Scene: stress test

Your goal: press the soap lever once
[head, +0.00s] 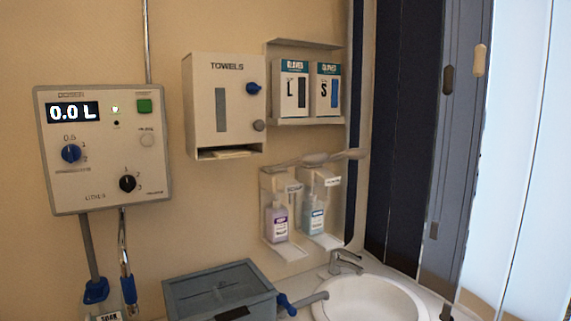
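Two wall dispensers hang above the sink. The left dispenser (267,185) holds a bottle with a purple label (279,222), and its small tag seems to read SOAP. The right dispenser (326,185) holds a bottle with a blue label (314,216); its tag is too small to read. Long pale levers (320,158) stick out from the tops of both, close together and partly overlapping, so which lever belongs to which is hard to tell. Neither of my grippers is in view.
A white sink (370,300) with a tap (345,262) lies below the dispensers. A grey lidded box (220,291) and a blue-handled valve (284,303) stand left of it. A doser panel (104,150), towel box (225,105) and glove boxes (308,92) are on the wall.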

